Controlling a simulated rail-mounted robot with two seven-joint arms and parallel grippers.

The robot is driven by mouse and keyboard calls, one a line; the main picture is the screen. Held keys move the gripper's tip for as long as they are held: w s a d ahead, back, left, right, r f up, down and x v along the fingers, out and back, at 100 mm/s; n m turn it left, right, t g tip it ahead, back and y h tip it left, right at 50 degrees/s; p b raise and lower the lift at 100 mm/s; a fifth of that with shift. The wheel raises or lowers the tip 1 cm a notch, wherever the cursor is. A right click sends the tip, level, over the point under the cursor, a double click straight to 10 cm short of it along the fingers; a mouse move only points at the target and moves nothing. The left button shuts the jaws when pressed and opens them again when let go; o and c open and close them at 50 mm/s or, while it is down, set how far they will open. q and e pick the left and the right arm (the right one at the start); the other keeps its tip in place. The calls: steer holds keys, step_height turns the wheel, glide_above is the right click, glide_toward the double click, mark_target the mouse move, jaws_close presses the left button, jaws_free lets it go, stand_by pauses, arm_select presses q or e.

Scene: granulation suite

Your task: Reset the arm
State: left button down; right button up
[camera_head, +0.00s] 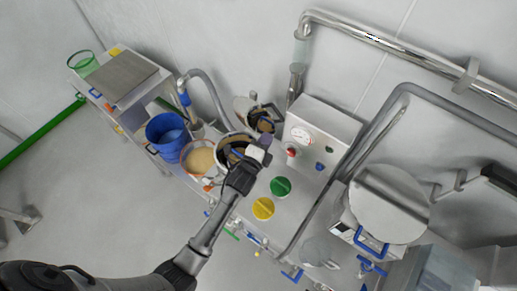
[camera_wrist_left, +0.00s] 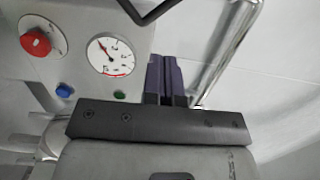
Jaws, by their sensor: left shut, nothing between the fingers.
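My left arm comes in from the lower left of the head view and reaches up to the middle. My left gripper (camera_head: 264,143) is over the machine bench, beside the open round vessel (camera_head: 228,146) and left of the control box. In the left wrist view its two purple fingers (camera_wrist_left: 166,76) are shut together with nothing between them. Beyond them stands the control box, with a round gauge (camera_wrist_left: 109,55), a red knob (camera_wrist_left: 36,43), and a blue and a green button. My right gripper is in neither view.
The control box (camera_head: 322,130) stands close to the right of the gripper. Green (camera_head: 281,187) and yellow (camera_head: 263,208) round buttons lie below it. A blue bucket (camera_head: 165,130) and a bowl of pale powder (camera_head: 200,160) are to the left. Metal pipes (camera_head: 400,55) run along the wall.

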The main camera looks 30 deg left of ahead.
arm_select(q)
steer(key=s+a+n+g+p, duration=0.1)
steer(key=s+n+g, duration=0.6)
steer(key=s, duration=1)
steer(key=s+a+f+n+g+p, duration=0.1)
steer(key=s+n+g, duration=0.6)
steer(key=s, duration=1)
steer(key=shift+s+f+n+p, duration=0.25)
steer(key=shift+s+n+p, duration=0.1)
steer(key=shift+n+p, duration=0.6)
